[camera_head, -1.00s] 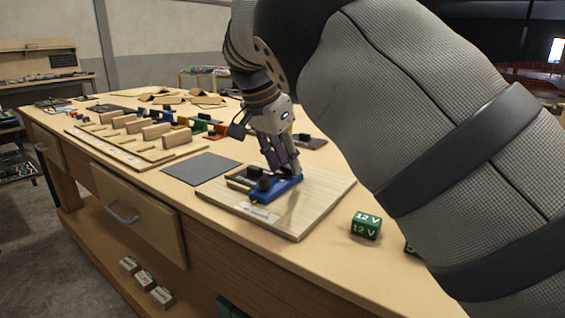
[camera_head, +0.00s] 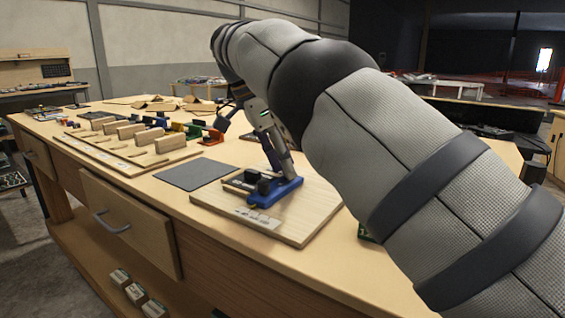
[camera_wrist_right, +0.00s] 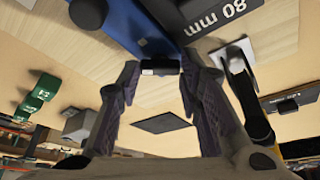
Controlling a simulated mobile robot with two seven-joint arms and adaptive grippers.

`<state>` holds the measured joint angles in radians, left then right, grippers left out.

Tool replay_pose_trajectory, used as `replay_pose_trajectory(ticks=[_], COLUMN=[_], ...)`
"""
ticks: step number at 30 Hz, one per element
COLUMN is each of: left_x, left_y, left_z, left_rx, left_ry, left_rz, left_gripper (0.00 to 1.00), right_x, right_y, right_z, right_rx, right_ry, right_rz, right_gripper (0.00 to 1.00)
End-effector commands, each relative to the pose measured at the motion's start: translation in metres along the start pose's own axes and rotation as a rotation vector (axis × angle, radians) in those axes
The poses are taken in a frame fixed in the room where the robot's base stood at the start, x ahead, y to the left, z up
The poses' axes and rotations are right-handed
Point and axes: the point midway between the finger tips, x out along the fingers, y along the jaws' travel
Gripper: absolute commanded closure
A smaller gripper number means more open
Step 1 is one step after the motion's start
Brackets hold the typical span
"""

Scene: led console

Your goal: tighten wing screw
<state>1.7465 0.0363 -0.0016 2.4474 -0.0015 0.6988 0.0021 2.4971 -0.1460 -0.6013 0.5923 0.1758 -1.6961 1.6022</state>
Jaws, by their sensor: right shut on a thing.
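A blue fixture (camera_head: 290,189) with dark blocks stands on a light wooden board (camera_head: 305,230). In the right wrist view, its blue body (camera_wrist_right: 130,18) is at the top beside a dark block marked "80 mm" (camera_wrist_right: 215,14). The screw is hidden in the head view. My left gripper is not in view.
A dark grey mat (camera_head: 196,175) lies left of the board. Further left is a rack of wooden blocks (camera_head: 130,130) with coloured pieces behind it. Green cubes (camera_wrist_right: 38,97) lie on the table, mostly hidden by my right arm in the head view.

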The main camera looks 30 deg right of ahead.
Motion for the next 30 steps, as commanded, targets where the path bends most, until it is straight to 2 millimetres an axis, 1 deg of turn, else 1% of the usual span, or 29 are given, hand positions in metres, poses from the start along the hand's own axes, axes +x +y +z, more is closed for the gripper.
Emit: replay_pose_trajectory(ticks=[1, 10, 11, 12, 13, 26, 30], left_x=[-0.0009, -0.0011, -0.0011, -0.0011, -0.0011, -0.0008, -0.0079], left_y=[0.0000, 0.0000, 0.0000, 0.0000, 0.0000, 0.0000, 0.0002], left_z=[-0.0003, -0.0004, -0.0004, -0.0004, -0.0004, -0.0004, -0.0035], left_rx=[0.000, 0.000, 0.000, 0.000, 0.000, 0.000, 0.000], left_ry=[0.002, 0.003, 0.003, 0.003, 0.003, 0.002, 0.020], left_rz=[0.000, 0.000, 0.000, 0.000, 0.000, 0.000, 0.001], left_gripper=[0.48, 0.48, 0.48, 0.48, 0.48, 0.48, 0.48], right_x=[-0.0047, -0.0055, -0.0055, -0.0053, -0.0050, -0.0020, -0.0061], right_y=[-0.0008, -0.0010, -0.0010, -0.0009, -0.0009, -0.0002, 0.0022], right_z=[-0.0033, -0.0039, -0.0039, -0.0038, -0.0036, -0.0014, -0.0030], right_rx=[0.006, 0.006, 0.006, 0.005, 0.005, -0.001, -0.061], right_ry=[0.004, 0.004, 0.004, 0.004, 0.004, 0.001, 0.000], right_rz=[-0.011, -0.013, -0.014, -0.013, -0.012, -0.005, -0.034], right_gripper=[0.95, 0.95, 0.60, 0.51, 0.47, 0.47, 0.47])
